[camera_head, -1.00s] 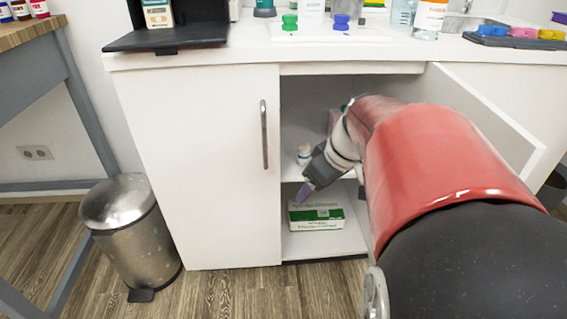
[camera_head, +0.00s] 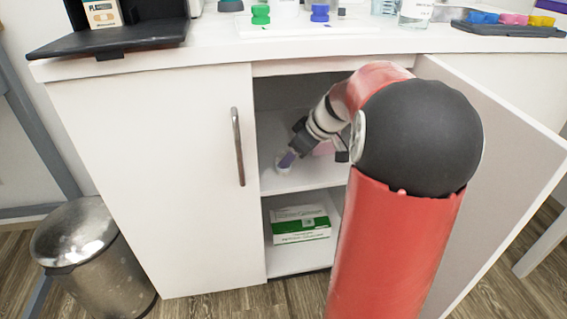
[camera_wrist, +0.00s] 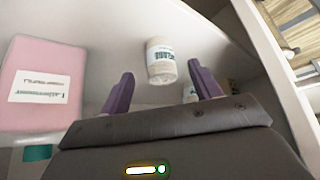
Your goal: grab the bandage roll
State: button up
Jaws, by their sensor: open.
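The bandage roll (camera_wrist: 160,62), a pale beige cylinder with a printed label, is on the cabinet's upper shelf in the wrist view. It appears between the purple fingertips of my gripper (camera_wrist: 162,76), with space on both sides. I cannot tell whether it is inside the jaws or just beyond them. My gripper is open. In the head view my gripper (camera_head: 287,160) is inside the cabinet, low over the upper shelf (camera_head: 310,180); a whitish shape (camera_head: 281,169) shows beside its tip. A second pale labelled item (camera_wrist: 189,92) is partly hidden behind the right finger.
A pink box (camera_wrist: 42,85) with a white label stands left in the wrist view. A green and white box (camera_head: 300,225) lies on the lower shelf. The closed left door (camera_head: 160,180) and open right door (camera_head: 500,180) flank the opening. A metal bin (camera_head: 95,265) stands left.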

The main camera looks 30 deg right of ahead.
aim_at(285, 154)
jog(key=shift+w+a, duration=0.35)
jog(key=shift+w, duration=0.15)
jog(key=x, duration=0.5)
jog(key=shift+w+a+b, duration=0.15)
jog(key=shift+w+b, duration=0.15)
jog(key=shift+c, duration=0.3)
jog(key=c, duration=1)
